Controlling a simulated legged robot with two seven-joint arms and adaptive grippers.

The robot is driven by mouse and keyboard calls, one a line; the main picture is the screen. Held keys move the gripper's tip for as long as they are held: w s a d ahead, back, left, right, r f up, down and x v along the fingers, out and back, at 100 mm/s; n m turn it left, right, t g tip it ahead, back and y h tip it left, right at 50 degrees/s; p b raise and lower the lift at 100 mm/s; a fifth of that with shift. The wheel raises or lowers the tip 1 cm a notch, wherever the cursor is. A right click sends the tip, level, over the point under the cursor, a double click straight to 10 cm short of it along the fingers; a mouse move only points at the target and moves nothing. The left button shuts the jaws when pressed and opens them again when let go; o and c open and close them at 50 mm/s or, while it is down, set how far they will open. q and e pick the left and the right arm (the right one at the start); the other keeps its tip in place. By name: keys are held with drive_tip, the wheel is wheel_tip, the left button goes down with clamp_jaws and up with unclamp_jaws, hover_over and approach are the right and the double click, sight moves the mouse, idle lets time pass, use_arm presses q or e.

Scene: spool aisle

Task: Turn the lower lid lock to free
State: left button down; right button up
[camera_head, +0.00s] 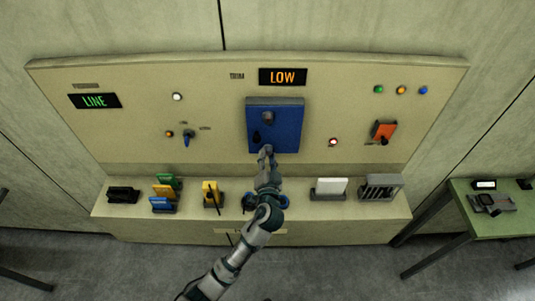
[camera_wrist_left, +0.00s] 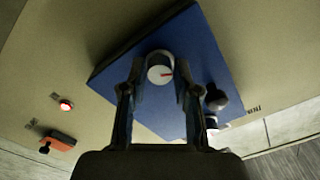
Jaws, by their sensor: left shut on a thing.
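A blue lid (camera_head: 287,118) sits in the middle of the beige panel. The upper lid lock (camera_head: 268,117), a grey round knob, shows near its top. My left gripper (camera_head: 267,151) is at the lower edge of the lid and covers the lower lock in the head view. In the left wrist view the lower lid lock (camera_wrist_left: 160,72) is a pale round knob with a red mark pointing right. My left gripper (camera_wrist_left: 160,70) is shut on this knob, one finger on each side. A black knob (camera_wrist_left: 215,99) stands on the lid beside it. My right gripper is not in view.
An amber LOW display (camera_head: 283,77) is above the lid and a green LINE display (camera_head: 95,101) is at left. A red light (camera_head: 333,142) and an orange switch (camera_head: 383,130) are at right. A ledge (camera_head: 345,222) below holds several small items.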

use_arm(q)
drive_tip(key=shift+s+f+m+p, duration=0.1)
drive_tip(key=shift+m+p, duration=3.35)
drive_tip(key=shift+m, duration=2.85)
drive_tip(key=shift+f, duration=0.1)
drive_tip(key=c, duration=0.8)
unclamp_jaws()
drive_tip(key=shift+c, duration=0.2)
drive_tip(key=shift+d, duration=0.1)
drive_tip(key=s, duration=1.1)
drive_tip(key=shift+s+d, duration=0.2)
drive_tip(key=shift+s, duration=0.15)
